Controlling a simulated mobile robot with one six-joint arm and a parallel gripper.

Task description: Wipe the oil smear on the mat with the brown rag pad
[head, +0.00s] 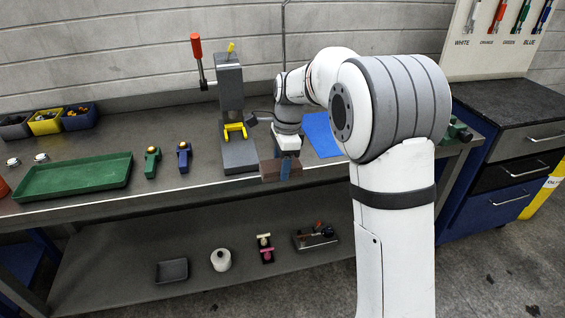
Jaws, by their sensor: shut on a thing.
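The brown rag pad (268,172) is in my gripper (286,160), at the front edge of the bench in the middle of the head view. My gripper is shut on the pad; a blue part shows in front of it, between the brown ends. The blue mat (320,130) lies on the bench to the right and behind the pad, partly hidden by my arm. I cannot make out the oil smear on the part of the mat that shows.
A grey press with a red-knobbed lever (230,95) stands just left of my gripper. A green tray (75,177), green and blue clamp-like tools (184,157) and small bins (46,121) are further left. A lower shelf (120,265) holds several items.

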